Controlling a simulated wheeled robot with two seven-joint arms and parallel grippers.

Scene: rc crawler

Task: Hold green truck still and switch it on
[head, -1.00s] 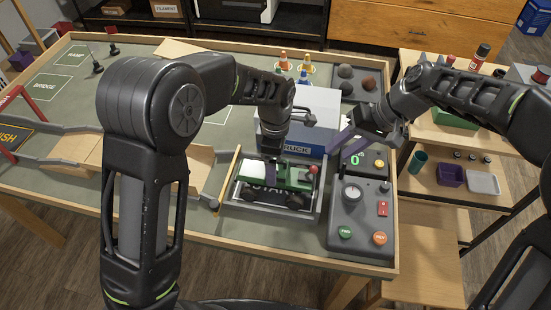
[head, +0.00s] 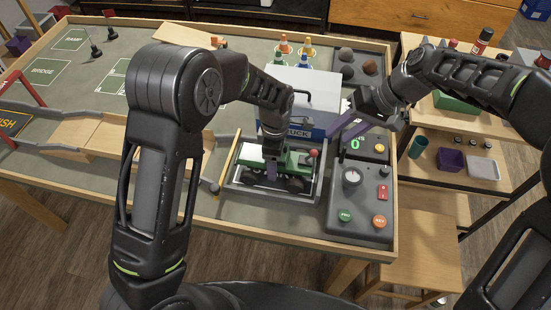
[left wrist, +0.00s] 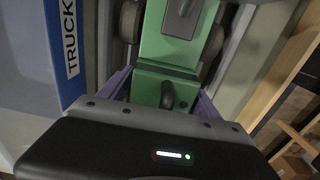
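The green truck (head: 292,160), with a white panel and dark wheels, sits upright in a grey tray (head: 232,190) on the table. My left gripper (head: 271,172) is over the truck, with a purple finger in front of its near side. In the left wrist view the fingers flank the truck's green body (left wrist: 150,85); whether both press on it is unclear. A dark knob (left wrist: 167,95) stands on the green body between the fingers. A red ball (head: 313,153) shows at the truck's right end. My right gripper (head: 343,136) is open and empty, up and right of the truck.
A grey control box (head: 345,200) with a dial and buttons stands right of the tray. A blue and white truck-labelled case (head: 318,105) is behind it. Wooden ramps (head: 105,138) lie left. A side shelf (head: 480,205) holds small containers.

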